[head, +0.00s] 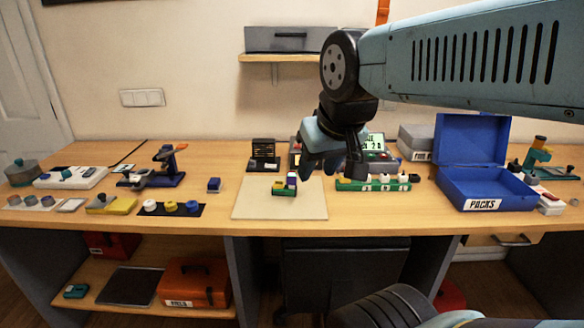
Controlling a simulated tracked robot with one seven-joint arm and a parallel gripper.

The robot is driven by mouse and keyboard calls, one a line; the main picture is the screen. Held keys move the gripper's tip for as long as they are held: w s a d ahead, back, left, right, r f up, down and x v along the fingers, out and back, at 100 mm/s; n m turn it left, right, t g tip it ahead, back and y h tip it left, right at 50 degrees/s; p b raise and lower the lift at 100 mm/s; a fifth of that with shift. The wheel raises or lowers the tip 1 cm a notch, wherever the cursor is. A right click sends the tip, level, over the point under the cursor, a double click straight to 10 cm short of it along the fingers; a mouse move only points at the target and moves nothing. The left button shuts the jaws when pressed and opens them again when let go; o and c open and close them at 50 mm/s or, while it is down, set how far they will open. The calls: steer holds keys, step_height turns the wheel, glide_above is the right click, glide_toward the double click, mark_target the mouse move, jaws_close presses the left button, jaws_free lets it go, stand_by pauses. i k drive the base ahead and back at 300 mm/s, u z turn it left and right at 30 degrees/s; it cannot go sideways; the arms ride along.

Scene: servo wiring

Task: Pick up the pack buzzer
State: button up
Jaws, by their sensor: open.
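I cannot tell for sure which object is the pack buzzer; none is legibly marked so. A small green, yellow and purple assembly (284,186) sits on the pale square mat (262,205) at mid-table. A green strip (372,187) with numbered white labels and several small parts lies to the right of the mat. My gripper (332,172) is open, pointing down between the assembly and the strip in the picture. It seems to hold nothing. It hides part of the table and the devices behind it. An open blue box (482,204) labelled PACKS stands farther right.
A small blue block (214,185) lies left of the mat. A black strip (170,210) with yellow and blue round parts lies farther left. A black stand (264,155) and a device with a lit green screen (375,142) are behind. My arm crosses the upper right.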

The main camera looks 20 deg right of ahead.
mark_target(291, 178)
steer(key=z, duration=0.15)
steer(key=i, duration=0.45)
steer(key=z, duration=0.45)
steer(key=k, duration=0.55)
steer(key=z, duration=0.2)
steer(key=i, duration=0.55)
steer(key=u, duration=0.1)
